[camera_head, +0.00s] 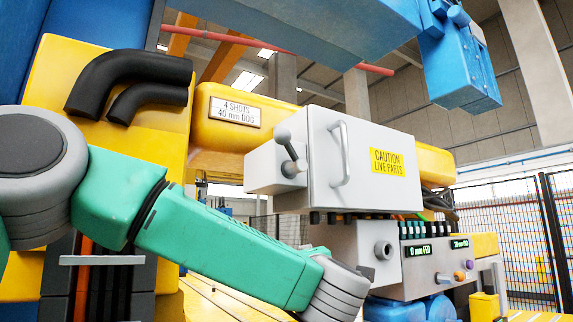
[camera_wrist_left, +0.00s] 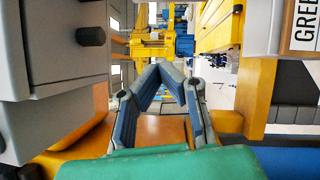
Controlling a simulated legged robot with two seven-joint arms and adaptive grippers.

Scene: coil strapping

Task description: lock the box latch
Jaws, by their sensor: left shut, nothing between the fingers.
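The grey box (camera_head: 352,160) with a yellow caution label is on the yellow machine body in the head view. Its latch lever (camera_head: 289,150), a grey stick with a rounded end, stands on a small block at the box's left side, tilted up to the left. A bar handle (camera_head: 340,153) is on the box's front face. My left arm reaches in from the left, below the box; its wrist is lower than the latch and apart from it. My left gripper (camera_wrist_left: 159,67) shows in the left wrist view with its fingertips together and nothing between them. My right gripper is not in view.
A control panel (camera_head: 434,268) with displays and knobs sits below the box. Black hoses (camera_head: 130,78) are on the yellow housing at the left. A blue machine part (camera_head: 459,67) hangs at upper right. In the left wrist view, grey housing (camera_wrist_left: 50,125) stands close left of the fingers.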

